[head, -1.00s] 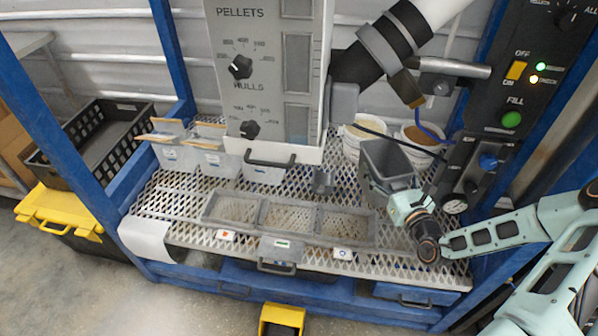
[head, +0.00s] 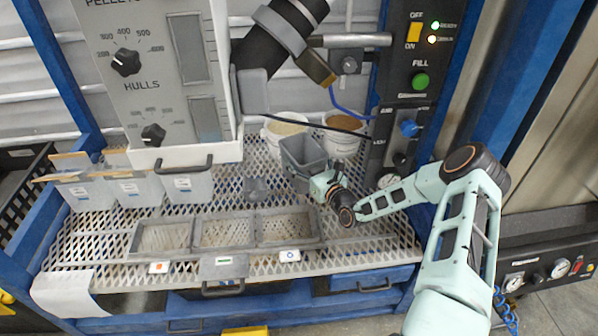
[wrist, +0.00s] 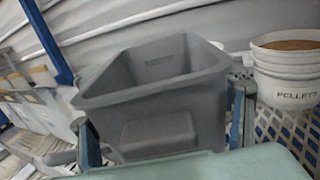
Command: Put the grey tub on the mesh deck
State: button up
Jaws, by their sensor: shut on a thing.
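The grey tub (head: 303,158) is an open, empty-looking box at the back right of the mesh deck (head: 90,232), in front of two white buckets. My gripper (head: 322,180) is shut on the tub's near side. In the wrist view the tub (wrist: 155,100) fills the middle, with a finger of my gripper (wrist: 165,130) at each side of it. The tub looks roughly upright, slightly tilted in the wrist view. I cannot tell whether its bottom touches the deck.
A bucket of brown pellets (head: 343,138) and one of pale material (head: 284,130) stand behind the tub. A three-part frame (head: 228,233) lies on the deck to the left. The hopper (head: 165,75) hangs above, and a control panel (head: 400,140) stands right.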

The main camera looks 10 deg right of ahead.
aim_at(298, 158)
jog(key=w+f+b, duration=0.1)
jog(key=w+f, duration=0.1)
jog(key=f, duration=0.1)
jog(key=w+f+b, duration=0.1)
jog(key=w+f, duration=0.2)
jog(key=shift+w, duration=0.2)
jog(key=shift+w+f+b, duration=0.1)
jog(key=shift+f+b, duration=0.55)
jog(key=shift+f, duration=0.85)
jog(key=shift+f, duration=0.2)
jog(key=o, duration=1.9)
jog(key=shift+r, duration=0.25)
jog(key=p+v, duration=0.2)
jog(key=v, duration=1)
jog(key=shift+f+p, duration=0.2)
jog(key=shift+p, duration=0.2)
